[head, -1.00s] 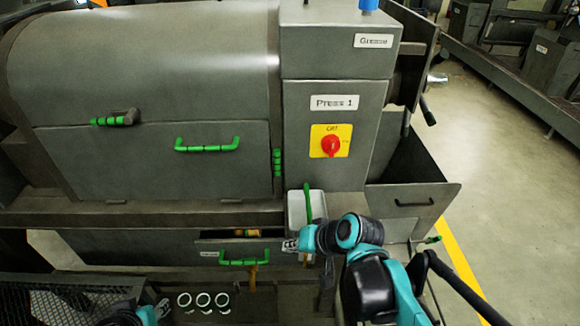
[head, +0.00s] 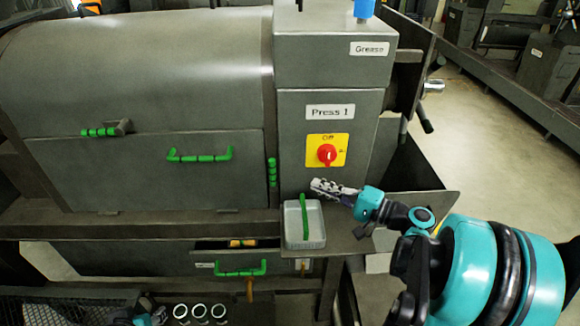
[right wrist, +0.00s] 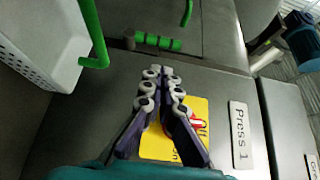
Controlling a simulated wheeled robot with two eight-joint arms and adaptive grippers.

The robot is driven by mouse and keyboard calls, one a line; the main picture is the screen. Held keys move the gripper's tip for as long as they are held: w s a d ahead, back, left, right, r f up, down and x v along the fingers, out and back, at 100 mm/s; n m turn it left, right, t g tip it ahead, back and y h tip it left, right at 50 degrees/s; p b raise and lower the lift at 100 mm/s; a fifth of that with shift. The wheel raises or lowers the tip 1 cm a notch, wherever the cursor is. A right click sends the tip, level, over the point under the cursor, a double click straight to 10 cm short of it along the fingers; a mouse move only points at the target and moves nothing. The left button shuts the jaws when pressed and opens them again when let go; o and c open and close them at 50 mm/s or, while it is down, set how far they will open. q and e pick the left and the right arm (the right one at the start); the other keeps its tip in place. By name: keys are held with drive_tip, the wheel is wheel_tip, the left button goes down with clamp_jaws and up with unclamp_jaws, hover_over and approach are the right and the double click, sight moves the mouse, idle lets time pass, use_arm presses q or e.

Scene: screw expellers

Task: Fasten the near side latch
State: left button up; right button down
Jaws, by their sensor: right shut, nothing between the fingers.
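The grey door of Press 1 (head: 150,175) looks shut and carries a green handle (head: 200,156). A green-gripped latch (head: 272,172) stands upright at the door's right edge; it also shows in the right wrist view (right wrist: 157,42). Another green-gripped latch (head: 100,131) lies level at the door's upper left. My right gripper (head: 318,186) is shut and empty, in front of the press panel, right of the upright latch and apart from it. In the right wrist view its fingertips (right wrist: 160,73) are together below the latch. My left gripper (head: 152,316) is partly cut off at the bottom edge.
A pale tray (head: 290,235) with a green handle (head: 304,215) stands on the ledge below my right gripper. A red switch (head: 327,154) is on the panel. A drawer with a green handle (head: 240,272) is below. Several white rings (head: 199,311) lie at the bottom.

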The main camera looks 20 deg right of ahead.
sight(273, 171)
use_arm(q)
drive_tip(key=shift+w+f+b, duration=0.15)
drive_tip(key=shift+f+b, duration=0.75)
use_arm(e)
drive_tip(key=x, duration=1)
use_arm(q)
drive_tip(key=shift+r, duration=0.15)
use_arm(e)
drive_tip(key=shift+w+r, duration=0.1)
drive_tip(key=shift+r, duration=0.05)
use_arm(q)
drive_tip(key=shift+r+p, duration=0.55)
drive_tip(key=shift+p, duration=0.15)
use_arm(e)
drive_tip(key=shift+a+r+n, duration=0.15)
drive_tip(key=shift+a+n, duration=0.1)
drive_tip(key=shift+n, duration=0.05)
use_arm(q)
drive_tip(key=shift+d+r, duration=0.1)
drive_tip(key=shift+r, duration=0.15)
use_arm(e)
drive_tip(key=shift+w+a+g+h, duration=0.1)
drive_tip(key=shift+g+h, duration=0.2)
drive_tip(key=shift+g, duration=0.1)
